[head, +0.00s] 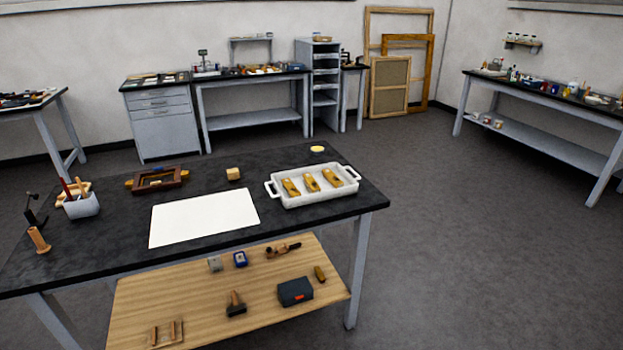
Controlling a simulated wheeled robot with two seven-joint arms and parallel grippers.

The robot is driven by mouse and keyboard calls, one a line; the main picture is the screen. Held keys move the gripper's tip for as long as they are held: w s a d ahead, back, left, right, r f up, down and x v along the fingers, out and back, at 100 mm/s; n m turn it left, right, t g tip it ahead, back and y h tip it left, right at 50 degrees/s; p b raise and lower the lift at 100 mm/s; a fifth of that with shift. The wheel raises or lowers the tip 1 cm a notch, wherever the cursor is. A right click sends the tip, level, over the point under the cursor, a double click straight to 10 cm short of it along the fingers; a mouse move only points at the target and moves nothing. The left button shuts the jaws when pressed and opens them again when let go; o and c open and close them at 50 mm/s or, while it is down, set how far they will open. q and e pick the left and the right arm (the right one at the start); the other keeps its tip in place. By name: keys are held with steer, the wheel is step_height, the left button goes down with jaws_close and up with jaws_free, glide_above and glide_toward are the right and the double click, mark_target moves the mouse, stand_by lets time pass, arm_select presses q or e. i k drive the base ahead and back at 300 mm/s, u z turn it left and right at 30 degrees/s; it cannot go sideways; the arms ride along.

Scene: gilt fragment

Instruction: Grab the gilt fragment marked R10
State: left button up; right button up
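Three gilt fragments lie side by side in a white tray with handles (293,201) at the right end of the black-topped table. They are a left one (291,187), a middle one (311,183) and a right one (332,177). Each is gold with a darker patch. Any markings are too small to read, so I cannot tell which is R10. Neither of my grippers shows in the head view.
The black table (110,240) also holds a white sheet (204,217), a wooden frame (158,179), a small tan block (233,174), a yellow round item (317,149) and a tool cup (82,206). A wooden lower shelf (190,296) holds tools. Floor right of the table is clear.

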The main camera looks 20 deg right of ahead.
mark_target(312, 183)
steer(key=u, duration=0.75)
steer(key=k, duration=0.15)
steer(key=z, duration=2.2)
steer(key=i, duration=1)
steer(key=u, duration=0.4)
steer(key=i, duration=1.15)
steer(key=u, duration=1.05)
